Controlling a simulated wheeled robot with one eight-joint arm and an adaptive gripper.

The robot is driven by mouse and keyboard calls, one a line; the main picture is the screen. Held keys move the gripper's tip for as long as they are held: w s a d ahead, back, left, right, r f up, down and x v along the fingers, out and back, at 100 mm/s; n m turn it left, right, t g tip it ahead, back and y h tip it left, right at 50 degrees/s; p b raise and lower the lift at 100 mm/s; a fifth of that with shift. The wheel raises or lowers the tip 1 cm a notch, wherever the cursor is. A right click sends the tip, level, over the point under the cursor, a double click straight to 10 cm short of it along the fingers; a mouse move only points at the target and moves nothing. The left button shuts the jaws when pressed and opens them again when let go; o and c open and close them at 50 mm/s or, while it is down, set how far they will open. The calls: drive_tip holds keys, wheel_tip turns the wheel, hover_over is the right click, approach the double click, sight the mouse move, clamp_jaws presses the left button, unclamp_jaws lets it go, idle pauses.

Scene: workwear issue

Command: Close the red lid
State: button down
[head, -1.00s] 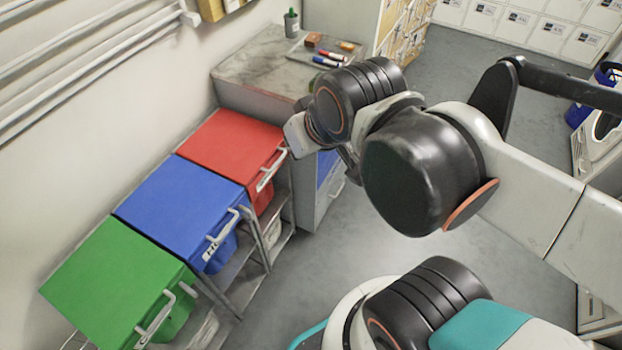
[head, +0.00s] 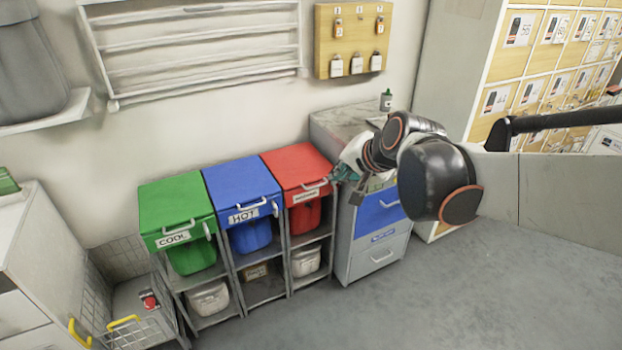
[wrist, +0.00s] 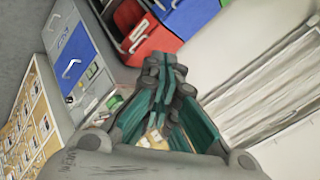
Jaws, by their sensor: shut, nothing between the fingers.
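The red lid (head: 292,163) lies flat over the red bin (head: 306,216), level with the blue and green lids. Its white handle and label are at the front edge. In the wrist view the red lid (wrist: 158,40) shows at the top, beyond the fingers. My gripper (head: 352,188) is just right of the lid's front right corner, in front of the drawer cabinet. In the wrist view my gripper (wrist: 166,72) has its teal fingers together and empty. I cannot tell whether it touches the lid.
The blue lid (head: 240,180) and green lid (head: 175,203) are down on the bins to the left. A grey cabinet (head: 362,255) with a blue drawer stands at the right. A wire basket (head: 140,325) is at lower left. The floor in front is clear.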

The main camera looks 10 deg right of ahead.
drive_tip(key=w+d+f+m+t+y+b, duration=0.1)
drive_tip(key=w+f+m+t, duration=0.1)
drive_tip(key=w+f+m, duration=0.8)
drive_tip(key=w+d+f+m+t+y+b, duration=0.15)
drive_tip(key=w+f, duration=0.45)
drive_tip(key=w, duration=0.9)
drive_tip(key=w+d+f+m+t+b, duration=0.1)
drive_tip(key=w+d+f+m, duration=0.15)
drive_tip(key=f+m, duration=0.7)
drive_tip(key=w+d+f+m+t+b, duration=0.1)
drive_tip(key=w+d+f+m+t, duration=0.2)
drive_tip(key=f, duration=1.4)
drive_tip(key=shift+g+h, duration=0.25)
drive_tip(key=shift+g, duration=0.3)
drive_tip(key=b+x, duration=0.1)
drive_tip(key=x, duration=0.2)
drive_tip(key=b+x, duration=0.1)
drive_tip(key=x, duration=0.3)
drive_tip(key=a+b+x, duration=0.1)
drive_tip(key=x, duration=0.2)
drive_tip(key=shift+a+r+b, duration=0.1)
drive_tip(key=shift+a+b, duration=0.05)
drive_tip(key=shift+b, duration=0.15)
wheel_tip(320, 180, up, 3)
drive_tip(key=shift+s+f+b, duration=0.1)
drive_tip(key=shift+s+b, duration=0.05)
drive_tip(key=shift+b, duration=0.25)
drive_tip(key=shift+r, duration=0.7)
drive_tip(key=shift+r, duration=0.15)
